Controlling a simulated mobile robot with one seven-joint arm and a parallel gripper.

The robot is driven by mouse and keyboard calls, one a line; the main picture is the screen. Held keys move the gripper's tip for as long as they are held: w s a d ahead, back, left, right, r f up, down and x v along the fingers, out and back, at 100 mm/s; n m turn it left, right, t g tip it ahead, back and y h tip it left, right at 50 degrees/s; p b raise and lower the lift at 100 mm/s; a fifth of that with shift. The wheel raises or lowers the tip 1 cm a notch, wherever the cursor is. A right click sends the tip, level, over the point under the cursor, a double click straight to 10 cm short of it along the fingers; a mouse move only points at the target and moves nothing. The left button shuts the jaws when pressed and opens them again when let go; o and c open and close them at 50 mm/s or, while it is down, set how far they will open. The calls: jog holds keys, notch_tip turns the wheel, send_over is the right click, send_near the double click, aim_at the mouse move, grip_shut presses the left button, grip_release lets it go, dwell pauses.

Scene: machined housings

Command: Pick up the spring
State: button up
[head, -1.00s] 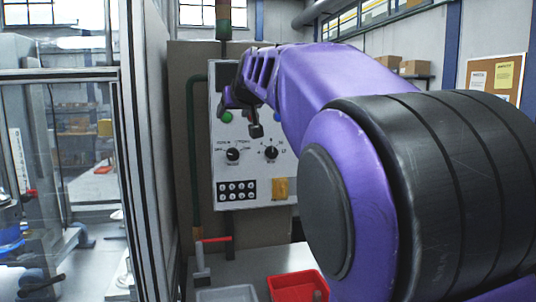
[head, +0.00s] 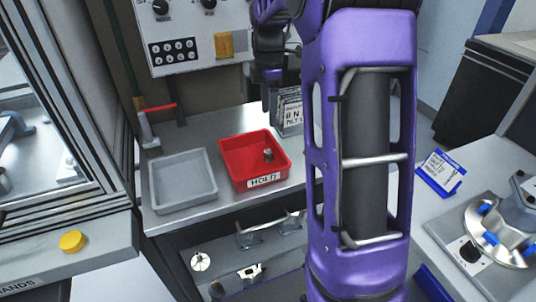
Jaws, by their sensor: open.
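A small grey metal part (head: 267,155), which may be the spring, lies in the red tray (head: 228,165) labelled HOLD; it is too small to tell its coils. My gripper (head: 275,100) is dark and partly hidden behind my purple arm. It points down above the back of the bench, beyond and above the red tray. It is open and apart from the small part.
An empty grey tray (head: 183,203) sits left of the red tray. A red-handled clamp (head: 150,125) stands behind it. A control panel (head: 190,35) rises at the back. Printed cards (head: 289,112) stand near my gripper. A machined fixture (head: 495,235) is on the right bench.

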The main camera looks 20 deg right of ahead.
send_over(268, 151)
jog(key=f, duration=0.8)
jog(key=shift+s+f+b, duration=0.25)
jog(key=shift+f+b, duration=0.05)
jog(key=shift+b, duration=0.05)
jog(key=f, duration=0.4)
jog(key=shift+s+a, duration=0.2)
jog(key=shift+f, duration=0.6)
grip_shut()
